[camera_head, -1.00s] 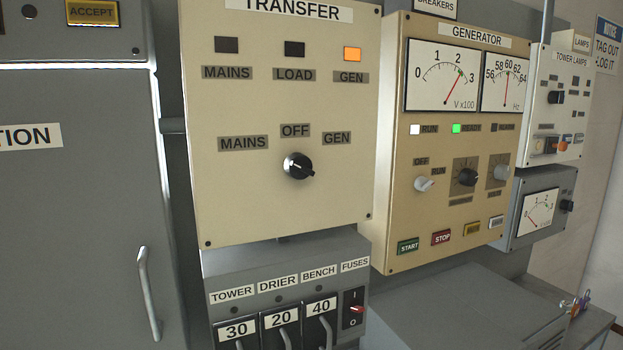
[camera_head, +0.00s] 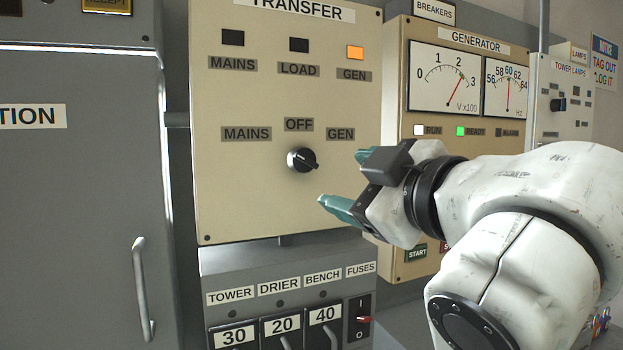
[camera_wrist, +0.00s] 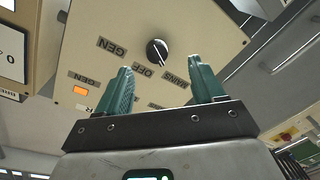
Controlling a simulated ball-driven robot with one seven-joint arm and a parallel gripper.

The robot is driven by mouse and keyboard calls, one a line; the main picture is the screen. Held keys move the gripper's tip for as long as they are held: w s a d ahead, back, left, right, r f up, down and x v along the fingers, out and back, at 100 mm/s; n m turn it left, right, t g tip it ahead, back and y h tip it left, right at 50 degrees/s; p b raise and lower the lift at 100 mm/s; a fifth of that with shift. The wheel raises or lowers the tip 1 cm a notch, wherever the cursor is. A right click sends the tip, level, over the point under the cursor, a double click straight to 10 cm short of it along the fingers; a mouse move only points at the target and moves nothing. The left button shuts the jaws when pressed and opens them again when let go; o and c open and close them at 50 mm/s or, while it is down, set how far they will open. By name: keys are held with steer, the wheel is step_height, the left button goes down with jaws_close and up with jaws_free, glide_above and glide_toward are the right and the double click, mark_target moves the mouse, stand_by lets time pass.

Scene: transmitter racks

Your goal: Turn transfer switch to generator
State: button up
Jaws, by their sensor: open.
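The transfer switch, a round black knob (camera_head: 302,160) with a pale line, sits on the beige TRANSFER panel (camera_head: 250,200) below the MAINS, OFF and GEN labels. Its line slants from upper left to lower right, along the MAINS side. The knob also shows in the wrist view (camera_wrist: 157,52), beyond and between the fingers, where the labels are upside down. My gripper (camera_head: 341,178) is open and empty, with teal fingers, just right of and below the knob and apart from it. In the wrist view its fingers (camera_wrist: 165,84) are spread wide.
The amber GEN lamp (camera_head: 355,52) is lit; the MAINS and LOAD lamps are dark. The GENERATOR panel (camera_head: 395,110) stands at the right, partly hidden by my arm, with its READY lamp green. A fuse box (camera_head: 285,265) with handles is below. A grey cabinet (camera_head: 80,220) with a handle is at the left.

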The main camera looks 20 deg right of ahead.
mark_target(311, 162)
steer(key=shift+n, duration=0.3)
steer(key=w, duration=0.3)
steer(key=w+a+r, duration=0.1)
steer(key=w, duration=0.2)
steer(key=w+p, duration=0.1)
steer(key=w, duration=0.3)
steer(key=shift+w+a+r, duration=0.1)
steer(key=shift+a+r, duration=0.1)
steer(key=shift+r, duration=0.1)
steer(key=c, duration=1.1)
steer(key=shift+o, duration=0.2)
